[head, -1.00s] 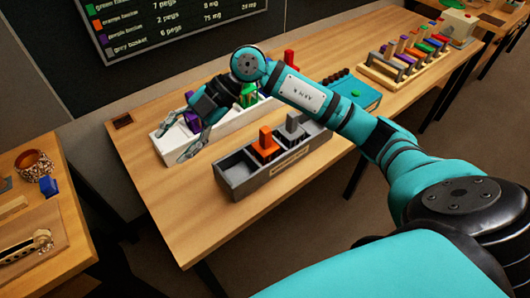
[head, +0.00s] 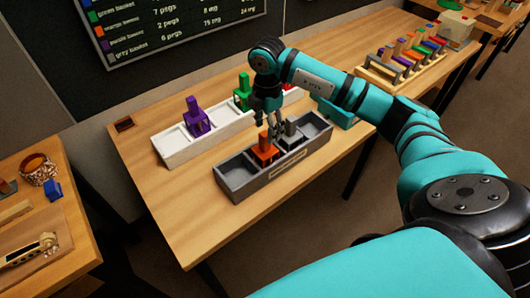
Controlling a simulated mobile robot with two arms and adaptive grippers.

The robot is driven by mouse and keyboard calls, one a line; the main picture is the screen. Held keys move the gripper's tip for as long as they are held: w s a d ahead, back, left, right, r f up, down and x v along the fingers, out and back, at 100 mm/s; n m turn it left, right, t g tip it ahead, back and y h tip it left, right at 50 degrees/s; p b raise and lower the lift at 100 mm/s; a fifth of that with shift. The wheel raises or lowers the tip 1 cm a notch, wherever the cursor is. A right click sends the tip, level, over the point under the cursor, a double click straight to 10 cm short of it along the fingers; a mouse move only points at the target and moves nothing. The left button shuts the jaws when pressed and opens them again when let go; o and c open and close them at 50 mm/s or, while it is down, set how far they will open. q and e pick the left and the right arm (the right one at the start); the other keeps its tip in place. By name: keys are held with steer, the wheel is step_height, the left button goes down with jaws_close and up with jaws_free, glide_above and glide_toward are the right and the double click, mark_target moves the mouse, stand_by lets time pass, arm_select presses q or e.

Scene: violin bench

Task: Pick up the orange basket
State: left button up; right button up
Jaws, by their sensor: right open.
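The orange basket (head: 264,150), a small block shape with an upright handle, stands in a compartment of the grey tray (head: 238,180). A grey basket (head: 291,130) stands in the compartment to its right. My right gripper (head: 274,134) is open and points down over the grey tray, its fingers close to the orange basket's handle and between it and the grey basket. I cannot tell whether the fingers touch the handle. My left gripper is not in view.
A white tray (head: 170,148) behind holds a purple basket (head: 196,120) and a green basket (head: 242,94). A teal box (head: 338,112) stands to the right, partly behind my arm. A rack (head: 385,76) of coloured pieces is farther right. The table's left front is clear.

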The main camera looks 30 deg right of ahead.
mark_target(266, 134)
steer(key=shift+f, duration=0.95)
steer(key=shift+a+f+p, duration=0.1)
steer(key=shift+f+p, duration=0.4)
steer(key=shift+f, duration=0.05)
steer(key=f, duration=0.1)
steer(key=f+p, duration=0.1)
steer(key=f, duration=0.1)
steer(key=shift+w+a+f, duration=0.1)
steer(key=shift+w+f, duration=0.15)
steer(key=shift+f, duration=0.45)
jaws_close()
